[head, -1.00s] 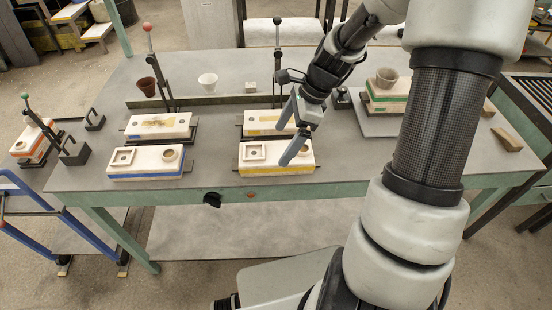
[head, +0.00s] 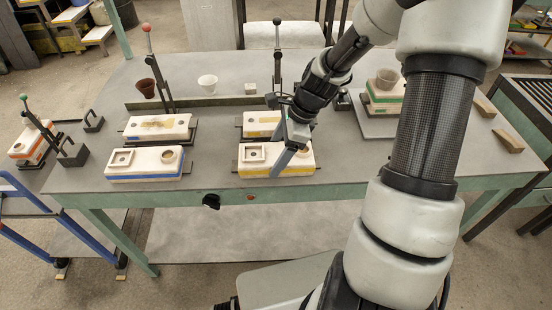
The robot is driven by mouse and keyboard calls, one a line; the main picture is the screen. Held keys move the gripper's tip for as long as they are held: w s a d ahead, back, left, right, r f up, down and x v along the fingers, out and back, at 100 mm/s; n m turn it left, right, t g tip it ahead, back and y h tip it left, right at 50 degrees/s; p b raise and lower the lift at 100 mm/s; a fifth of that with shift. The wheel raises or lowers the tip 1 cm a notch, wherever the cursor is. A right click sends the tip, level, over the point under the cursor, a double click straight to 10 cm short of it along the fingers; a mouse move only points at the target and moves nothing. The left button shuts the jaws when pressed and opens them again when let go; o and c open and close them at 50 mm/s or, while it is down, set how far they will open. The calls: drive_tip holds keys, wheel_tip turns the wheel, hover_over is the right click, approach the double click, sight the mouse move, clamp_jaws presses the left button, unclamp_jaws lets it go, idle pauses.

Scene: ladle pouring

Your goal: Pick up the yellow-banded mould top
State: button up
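Two pale blocks with yellow bands sit on the table below my gripper. The front one (head: 255,153), with a square basin and a round raised cup, looks like the mould top. The rear one (head: 257,118) has a yellowish mark on its upper face and is partly covered by my gripper. My gripper (head: 277,155) is open, fingers spread and pointing down. The near finger overlaps the right part of the front block and hides some of its top and cup. I cannot tell whether the finger touches it.
A blue-banded pair (head: 145,163) sits to the left. A green-banded stack (head: 378,103) with a cup on it stands at right. A red-knobbed lever (head: 158,65) and a black-knobbed lever (head: 278,60) rise behind the blocks.

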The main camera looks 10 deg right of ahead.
sight(276, 153)
drive_tip(key=c, duration=1)
drive_tip(key=shift+r, duration=0.1)
drive_tip(key=shift+c, duration=0.2)
drive_tip(key=shift+w+r, duration=0.1)
wheel_tip(276, 153, up, 10)
drive_tip(key=shift+f+p, duration=0.1)
drive_tip(key=shift+p, duration=0.8)
